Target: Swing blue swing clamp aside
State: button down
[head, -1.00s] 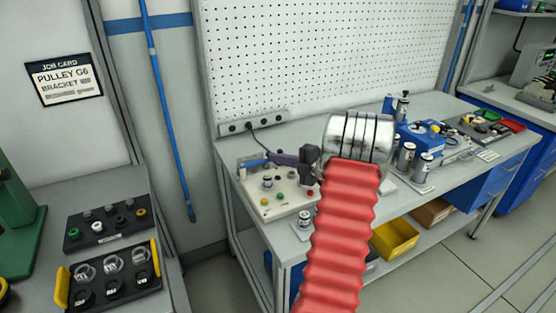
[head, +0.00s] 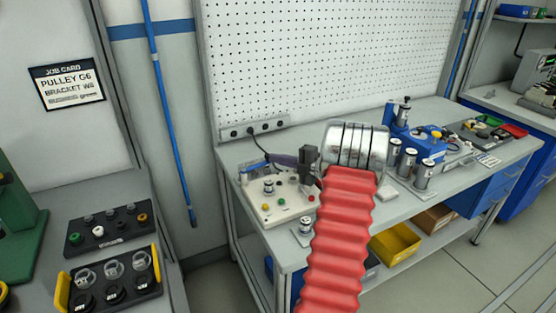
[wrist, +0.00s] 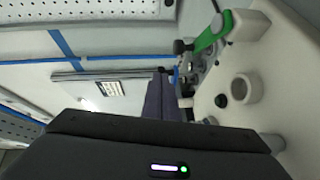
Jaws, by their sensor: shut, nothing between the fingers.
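The blue swing clamp (head: 253,167) shows as a small blue bar at the back left of the pale fixture plate (head: 284,212), on the near left end of the bench. My gripper (head: 273,158) is shut and empty, its dark purple fingers reaching left over the back of the plate. The fingertips are close to the blue bar; I cannot tell whether they touch. In the wrist view the shut fingers (wrist: 160,82) point away from the camera, with a bit of blue (wrist: 176,72) just right of their tips. A green lever (wrist: 211,34) stands farther right.
The plate carries a metal cylinder (head: 268,187) and coloured buttons. A pegboard (head: 330,70) rises behind the bench. A blue fixture (head: 423,135) and metal cylinders (head: 424,173) stand to the right. My red arm sleeve hides part of the bench front.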

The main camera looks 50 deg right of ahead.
jog(key=shift+s+a+r, duration=0.1)
jog(key=shift+s+a, duration=0.05)
jog(key=shift+s, duration=0.15)
jog(key=s+d+r, duration=0.1)
jog(key=s+d, duration=0.1)
jog(key=s, duration=1)
jog(key=shift+d+r, duration=0.2)
jog(key=shift+r, duration=0.2)
